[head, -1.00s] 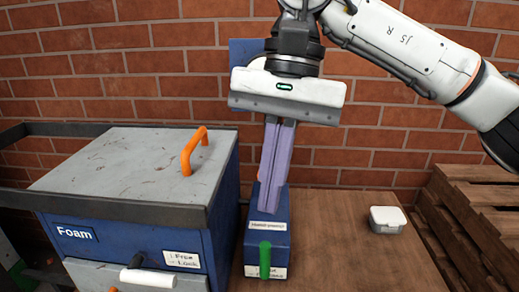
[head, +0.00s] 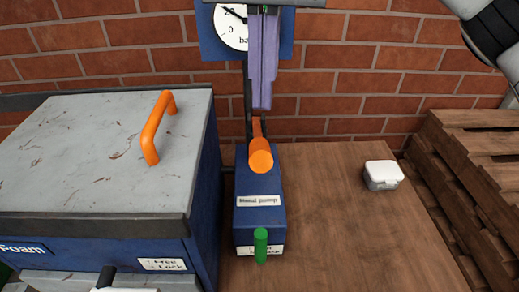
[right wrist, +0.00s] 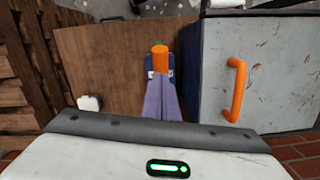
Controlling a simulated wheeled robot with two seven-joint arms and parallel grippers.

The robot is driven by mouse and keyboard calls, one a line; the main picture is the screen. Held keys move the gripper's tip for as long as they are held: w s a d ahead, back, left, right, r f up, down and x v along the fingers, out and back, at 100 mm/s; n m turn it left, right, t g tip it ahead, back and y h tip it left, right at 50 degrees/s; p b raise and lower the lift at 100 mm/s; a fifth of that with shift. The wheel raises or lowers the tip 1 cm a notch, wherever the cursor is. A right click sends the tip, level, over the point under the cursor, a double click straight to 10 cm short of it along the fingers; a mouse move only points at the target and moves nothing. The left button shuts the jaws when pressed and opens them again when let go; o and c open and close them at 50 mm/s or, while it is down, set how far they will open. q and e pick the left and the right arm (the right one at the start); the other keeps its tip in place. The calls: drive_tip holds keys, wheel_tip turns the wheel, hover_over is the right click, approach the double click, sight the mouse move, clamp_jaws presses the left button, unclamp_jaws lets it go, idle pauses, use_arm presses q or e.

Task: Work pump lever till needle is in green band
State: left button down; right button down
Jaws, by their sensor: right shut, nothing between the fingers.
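The blue hand pump (head: 258,185) stands on the wooden bench. Its orange lever (head: 260,157) points towards me, and it also shows in the right wrist view (right wrist: 160,56). A green handle (head: 261,245) sits at the pump's front. The round white gauge (head: 231,30) is on a blue plate on the wall behind. Its dark needle points to the upper left; the right side is covered by my gripper and no green band shows. My right gripper (head: 262,104) has its purple fingers together, empty, above the lever in the head view. My left gripper is out of view.
A blue Foam box (head: 205,165) with a grey lid and orange handle (head: 156,127) stands close left of the pump. A small white container (head: 382,175) sits on the bench (head: 330,215) at right. Wooden pallets (head: 475,170) are stacked at far right.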

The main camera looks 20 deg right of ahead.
sight(262, 142)
drive_tip(key=shift+f, duration=0.45)
drive_tip(key=f+b, duration=0.1)
drive_tip(key=f, duration=0.1)
drive_tip(key=f+b, duration=0.1)
drive_tip(key=f, duration=0.2)
drive_tip(key=shift+s+a+f+b, duration=0.1)
drive_tip(key=shift+s+f+b, duration=0.1)
drive_tip(key=shift+b, duration=0.2)
drive_tip(key=shift+f+b, duration=0.25)
drive_tip(key=shift+b, duration=0.05)
wheel_tip(262, 142, down, 4)
drive_tip(key=b, duration=0.3)
drive_tip(key=shift+f, duration=0.25)
drive_tip(key=shift+r, duration=0.1)
